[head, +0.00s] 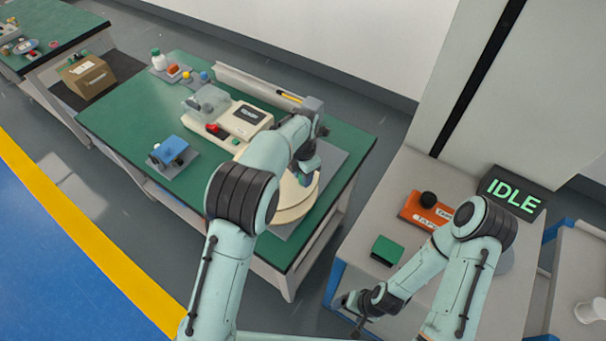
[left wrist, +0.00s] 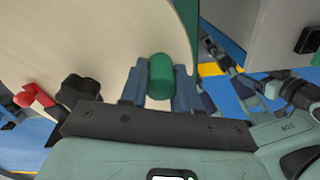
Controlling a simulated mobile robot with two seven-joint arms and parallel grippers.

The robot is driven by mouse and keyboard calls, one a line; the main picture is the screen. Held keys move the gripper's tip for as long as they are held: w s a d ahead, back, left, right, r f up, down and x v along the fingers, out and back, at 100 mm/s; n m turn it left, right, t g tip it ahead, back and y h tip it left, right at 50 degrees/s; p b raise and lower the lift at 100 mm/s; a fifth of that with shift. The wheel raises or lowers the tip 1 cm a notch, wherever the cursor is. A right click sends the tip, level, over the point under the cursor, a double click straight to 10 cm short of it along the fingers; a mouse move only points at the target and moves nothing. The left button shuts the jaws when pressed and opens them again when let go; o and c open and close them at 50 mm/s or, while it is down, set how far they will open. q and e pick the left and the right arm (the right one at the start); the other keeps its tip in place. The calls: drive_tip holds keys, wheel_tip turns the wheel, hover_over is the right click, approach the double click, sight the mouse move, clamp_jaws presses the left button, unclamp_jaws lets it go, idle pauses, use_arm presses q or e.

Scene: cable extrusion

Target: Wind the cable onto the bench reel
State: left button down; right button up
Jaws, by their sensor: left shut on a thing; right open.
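The bench reel (head: 292,207) is a large cream disc at the right end of the green bench, partly hidden by my left arm. In the left wrist view its cream face (left wrist: 100,45) fills the upper part. My left gripper (head: 306,172) is over the reel, its fingers shut on a green cylindrical handle (left wrist: 160,77) that stands out in front of the cream face. My right gripper (head: 350,304) is open, low beside the grey cabinet, and away from the reel. I cannot make out the cable in either view.
On the green bench (head: 130,118) stand a cream device with a display (head: 248,118), a blue clamp-like block (head: 172,152) and small bottles. An orange panel (head: 424,212) with a black knob and a green block (head: 386,250) sit on the cabinet. A sign (head: 512,194) reads IDLE.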

use_arm(q)
drive_tip(key=c, duration=0.8)
unclamp_jaws()
wheel_tip(320, 180, up, 14)
drive_tip(key=shift+f, duration=0.25)
